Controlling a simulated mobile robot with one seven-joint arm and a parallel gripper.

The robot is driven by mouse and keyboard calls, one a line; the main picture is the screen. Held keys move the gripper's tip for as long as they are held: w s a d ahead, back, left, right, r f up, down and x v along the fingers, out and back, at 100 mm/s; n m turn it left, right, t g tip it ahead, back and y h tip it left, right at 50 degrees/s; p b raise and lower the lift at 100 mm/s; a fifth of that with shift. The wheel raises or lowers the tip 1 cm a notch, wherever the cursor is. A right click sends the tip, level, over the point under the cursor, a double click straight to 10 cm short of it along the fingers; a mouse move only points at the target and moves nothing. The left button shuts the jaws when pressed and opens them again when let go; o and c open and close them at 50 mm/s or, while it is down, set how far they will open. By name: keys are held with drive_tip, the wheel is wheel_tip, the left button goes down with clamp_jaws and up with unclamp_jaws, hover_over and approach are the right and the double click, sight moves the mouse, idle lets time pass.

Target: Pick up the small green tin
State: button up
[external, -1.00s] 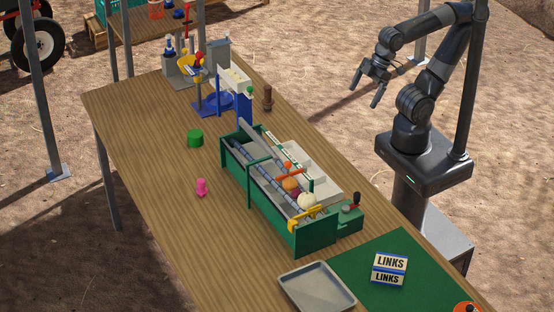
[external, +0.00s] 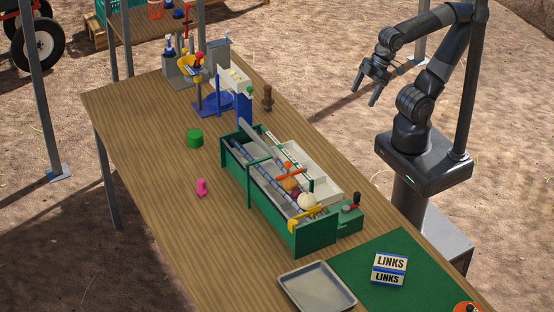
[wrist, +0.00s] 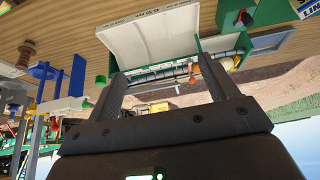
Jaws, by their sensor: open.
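The small green tin (external: 195,139) stands upright on the wooden table, left of the green sorting machine, in the external view. My gripper (external: 366,94) is open and empty, in the air off the table's right side. It is far from the tin, with the machine between them. In the wrist view my two fingers (wrist: 164,85) are spread apart with nothing held between them.
The green machine (external: 296,238) with rollers and white trays stands mid-table. A pink figure (external: 201,187) is near the tin. A blue stand (external: 211,105) and a brown spool (external: 267,98) are behind. A grey tray (external: 317,288) and a LINKS box (external: 389,269) lie in front.

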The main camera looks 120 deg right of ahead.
drive_tip(key=w+d+r+m+h, duration=0.1)
drive_tip(key=w+d+r, duration=0.15)
drive_tip(key=w, duration=0.45)
drive_tip(key=w+d+r, duration=0.1)
drive_tip(key=w+d, duration=0.2)
drive_tip(key=w, duration=0.4)
drive_tip(key=m+g, duration=0.1)
drive_tip(key=m, duration=0.2)
hover_over(196, 133)
drive_tip(key=s+a, duration=0.2)
drive_tip(key=s, duration=0.1)
wheel_tip(196, 133, down, 21)
drive_tip(key=shift+h, duration=0.4)
drive_tip(key=x, duration=0.5)
drive_tip(key=shift+f, duration=0.4)
drive_tip(key=x, duration=0.5)
drive_tip(key=shift+s+d+f, duration=0.2)
drive_tip(key=shift+s+d, duration=0.05)
drive_tip(key=shift+s, duration=0.15)
drive_tip(key=c, duration=1.1)
